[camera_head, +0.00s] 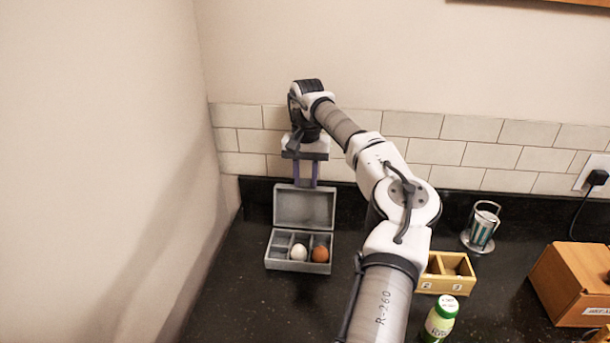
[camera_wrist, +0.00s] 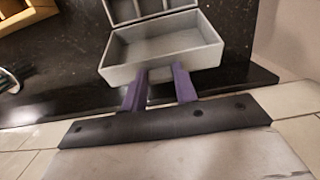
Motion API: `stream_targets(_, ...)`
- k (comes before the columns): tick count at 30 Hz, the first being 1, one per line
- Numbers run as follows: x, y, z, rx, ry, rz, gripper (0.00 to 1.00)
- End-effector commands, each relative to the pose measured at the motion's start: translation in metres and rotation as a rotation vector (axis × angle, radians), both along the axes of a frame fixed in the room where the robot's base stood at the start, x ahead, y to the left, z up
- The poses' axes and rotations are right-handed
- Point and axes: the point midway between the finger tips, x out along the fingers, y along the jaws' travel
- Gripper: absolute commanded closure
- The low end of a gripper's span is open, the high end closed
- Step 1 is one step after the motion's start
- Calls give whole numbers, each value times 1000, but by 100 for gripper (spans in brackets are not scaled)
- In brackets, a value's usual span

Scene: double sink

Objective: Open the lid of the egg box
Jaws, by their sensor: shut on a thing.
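The grey egg box (camera_head: 283,266) stands on the dark counter near the left wall. Its lid (camera_head: 305,207) is swung up and back from the base, with its hollow inside showing. A white egg (camera_head: 299,252) and a brown egg (camera_head: 320,254) sit in compartments of the base. My gripper (camera_head: 306,184) points down at the lid's far edge, its purple fingers shut on that edge. In the wrist view the fingers (camera_wrist: 159,74) meet the edge of the lid (camera_wrist: 165,46); the exact contact is partly hidden. Part of the divided base shows beyond the lid there.
A yellow divided box (camera_head: 446,283), a green bottle (camera_head: 440,318), a metal cup (camera_head: 482,228) and a brown wooden box (camera_head: 577,280) stand to the right. The tiled back wall (camera_head: 440,150) is close behind my gripper. Counter in front of the egg box is clear.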

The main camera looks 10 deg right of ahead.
Motion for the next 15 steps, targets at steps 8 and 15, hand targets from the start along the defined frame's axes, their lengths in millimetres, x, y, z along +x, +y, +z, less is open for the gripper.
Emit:
stream_targets(8, -1, 0, -14, 10, 54, 1, 100)
stream_targets(15, -2, 0, -14, 11, 57, 3, 100)
